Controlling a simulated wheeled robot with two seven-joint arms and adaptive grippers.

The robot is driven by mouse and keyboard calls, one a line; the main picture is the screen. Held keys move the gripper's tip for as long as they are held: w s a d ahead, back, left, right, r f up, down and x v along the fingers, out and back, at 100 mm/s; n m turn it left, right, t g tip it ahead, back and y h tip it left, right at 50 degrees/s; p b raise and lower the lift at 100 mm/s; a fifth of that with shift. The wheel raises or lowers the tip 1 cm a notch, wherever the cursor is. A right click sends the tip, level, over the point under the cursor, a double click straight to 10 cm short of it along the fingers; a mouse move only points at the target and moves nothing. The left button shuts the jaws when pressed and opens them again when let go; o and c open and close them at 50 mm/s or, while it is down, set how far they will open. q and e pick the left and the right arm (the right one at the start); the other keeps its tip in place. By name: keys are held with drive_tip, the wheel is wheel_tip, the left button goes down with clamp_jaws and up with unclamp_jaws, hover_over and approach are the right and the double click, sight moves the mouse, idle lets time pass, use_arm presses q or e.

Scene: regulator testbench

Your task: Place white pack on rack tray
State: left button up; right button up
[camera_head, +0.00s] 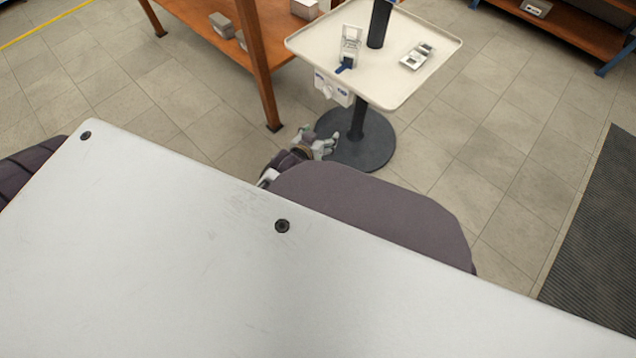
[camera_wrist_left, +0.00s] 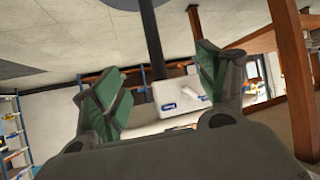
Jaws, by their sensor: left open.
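A white box with blue marks (camera_head: 334,90), which may be the white pack, shows at the front edge of the off-white pole-mounted tray (camera_head: 405,85). In the left wrist view a white block with blue marks (camera_wrist_left: 176,97) shows beyond the fingers. My left gripper (camera_head: 320,143) is low beside the pole's round base, below and apart from the box. I cannot tell which surface is the rack tray. My right gripper is not in view.
A small upright fixture (camera_head: 349,46) and a flat grey device (camera_head: 417,56) sit on the pole tray. An orange-brown rack (camera_head: 263,60) stands to the left, its leg near my gripper. The round black base (camera_head: 368,150) is close.

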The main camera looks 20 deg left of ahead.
use_arm(q)
drive_tip(key=s+d+f+m+g+h, duration=0.1)
drive_tip(key=s+d+f+g+h, duration=0.1)
drive_tip(key=s, duration=0.6)
drive_tip(key=s+d+f+m+g+h, duration=0.1)
drive_tip(key=s+d+f+g, duration=0.3)
drive_tip(key=s, duration=0.4)
drive_tip(key=shift+s+d+m+h, duration=0.3)
drive_tip(key=shift+s+d+h, duration=0.05)
drive_tip(key=shift+d+h, duration=0.05)
